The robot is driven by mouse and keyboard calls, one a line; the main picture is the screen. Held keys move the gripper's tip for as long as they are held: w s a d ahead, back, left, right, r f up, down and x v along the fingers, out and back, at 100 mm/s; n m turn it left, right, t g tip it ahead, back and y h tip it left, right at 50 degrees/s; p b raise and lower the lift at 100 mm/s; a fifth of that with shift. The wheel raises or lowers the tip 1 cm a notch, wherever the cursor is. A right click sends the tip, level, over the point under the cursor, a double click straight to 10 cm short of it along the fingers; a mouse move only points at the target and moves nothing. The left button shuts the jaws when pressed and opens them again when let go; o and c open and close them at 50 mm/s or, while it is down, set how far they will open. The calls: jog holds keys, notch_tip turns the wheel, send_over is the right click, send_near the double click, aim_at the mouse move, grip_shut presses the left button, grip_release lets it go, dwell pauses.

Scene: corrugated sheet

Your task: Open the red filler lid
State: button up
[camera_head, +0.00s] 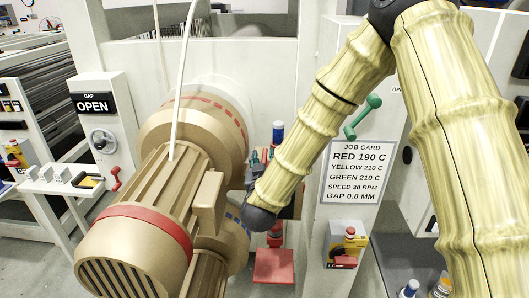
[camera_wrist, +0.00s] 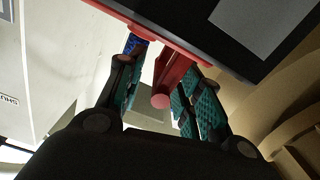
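In the wrist view, a red bar with a round end (camera_wrist: 161,100) stands out from a red edge strip (camera_wrist: 185,38) along a dark panel; it looks like the lid's handle. My gripper (camera_wrist: 165,82) has one teal-padded finger on each side of this bar. A gap shows between the bar and the left finger; the bar is close to the right finger, and I cannot tell if they touch. In the head view my gripper (camera_head: 258,163) is small beside the tan motor housing, partly hidden by my arm. I cannot make out the lid clearly there.
A big tan motor (camera_head: 150,225) stands close left of my gripper. A white post with a job card (camera_head: 358,172) and a green handle (camera_head: 360,117) stands to the right. A red block (camera_head: 273,268) lies below. A blue-topped item (camera_head: 278,132) is just behind the gripper.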

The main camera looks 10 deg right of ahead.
jog(key=shift+x, duration=0.9)
grip_shut()
